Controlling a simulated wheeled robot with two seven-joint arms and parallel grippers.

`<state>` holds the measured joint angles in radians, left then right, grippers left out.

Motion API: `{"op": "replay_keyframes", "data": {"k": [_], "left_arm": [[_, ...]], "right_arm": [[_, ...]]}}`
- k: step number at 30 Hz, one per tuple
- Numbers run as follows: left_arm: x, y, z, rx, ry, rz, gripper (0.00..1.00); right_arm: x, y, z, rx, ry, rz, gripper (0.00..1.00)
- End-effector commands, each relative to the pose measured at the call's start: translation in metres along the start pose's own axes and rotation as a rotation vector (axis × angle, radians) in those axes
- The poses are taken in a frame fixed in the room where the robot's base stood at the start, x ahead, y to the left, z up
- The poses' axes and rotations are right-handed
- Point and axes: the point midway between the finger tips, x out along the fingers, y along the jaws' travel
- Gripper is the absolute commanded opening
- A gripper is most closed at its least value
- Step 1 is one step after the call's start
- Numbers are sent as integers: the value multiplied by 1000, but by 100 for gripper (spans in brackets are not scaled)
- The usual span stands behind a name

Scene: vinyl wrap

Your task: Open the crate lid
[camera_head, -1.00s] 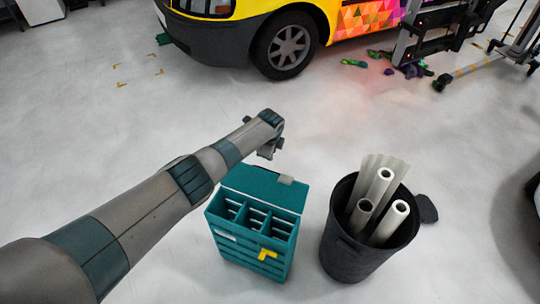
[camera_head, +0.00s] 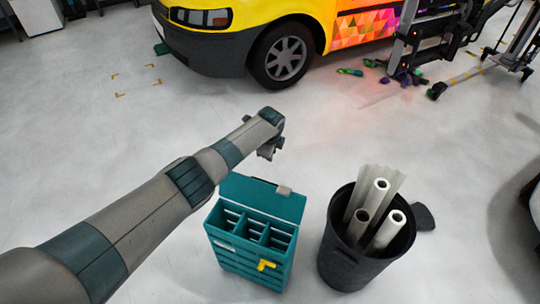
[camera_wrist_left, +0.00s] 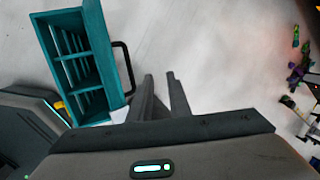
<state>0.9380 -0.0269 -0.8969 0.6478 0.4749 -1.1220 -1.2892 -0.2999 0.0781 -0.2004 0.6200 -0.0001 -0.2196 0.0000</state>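The teal crate (camera_head: 222,251) stands on the floor, and its open top shows several divided compartments. Its flat teal lid (camera_head: 262,199) is open along the far side, with a small grey piece (camera_head: 284,190) at its far edge. In the left wrist view the crate (camera_wrist_left: 92,45) is at the upper left, with a black handle (camera_wrist_left: 127,68) beside it. My left gripper (camera_head: 268,152) is beyond the lid, apart from it. The left wrist view shows its two fingers (camera_wrist_left: 160,78) apart with bare floor between them. My right gripper is not in view.
A dark bin (camera_head: 345,262) holding several pale rolls (camera_head: 381,205) stands close to the crate's right. A yellow van (camera_head: 240,40) is at the back. A wheeled rack (camera_head: 425,45) and scattered small items are at the back right. The floor between is clear.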

Motion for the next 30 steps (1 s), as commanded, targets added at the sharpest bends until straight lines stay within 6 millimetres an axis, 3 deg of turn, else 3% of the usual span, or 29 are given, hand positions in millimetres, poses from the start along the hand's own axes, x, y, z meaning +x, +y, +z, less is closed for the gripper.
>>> {"op": "replay_keyframes", "data": {"k": [30], "left_arm": [[-46,-31,-1,0,0,0,17]], "right_arm": [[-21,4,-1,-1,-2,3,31]]}}
